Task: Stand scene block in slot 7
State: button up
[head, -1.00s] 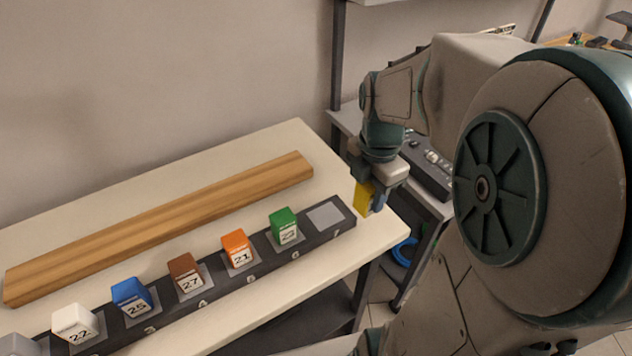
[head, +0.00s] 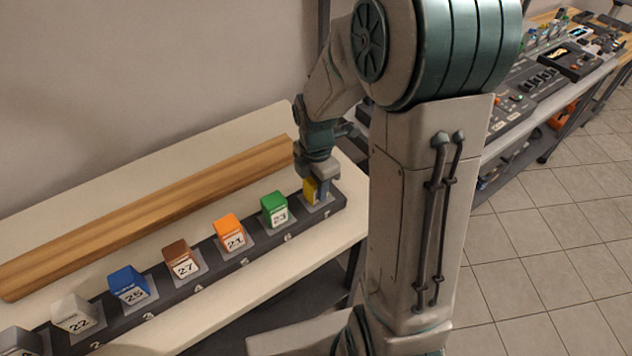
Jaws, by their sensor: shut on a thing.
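My gripper (head: 318,190) is shut on a yellow block (head: 310,190) over the last pad at the right end of the dark slotted strip (head: 215,274). The gripper partly hides the block and the pad (head: 326,205). The block looks upright and at or just above the pad; I cannot tell whether it touches. A green block (head: 274,208) marked 23 stands in the slot to its left.
Further left on the strip stand an orange block (head: 229,232), a brown block (head: 181,258), a blue block (head: 127,284) and a white block (head: 76,313). A wooden bar (head: 150,218) lies behind the strip on the pale table (head: 225,143).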

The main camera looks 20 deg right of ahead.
jog(key=shift+f, duration=0.2)
jog(key=o, duration=1)
jog(key=shift+r, duration=0.15)
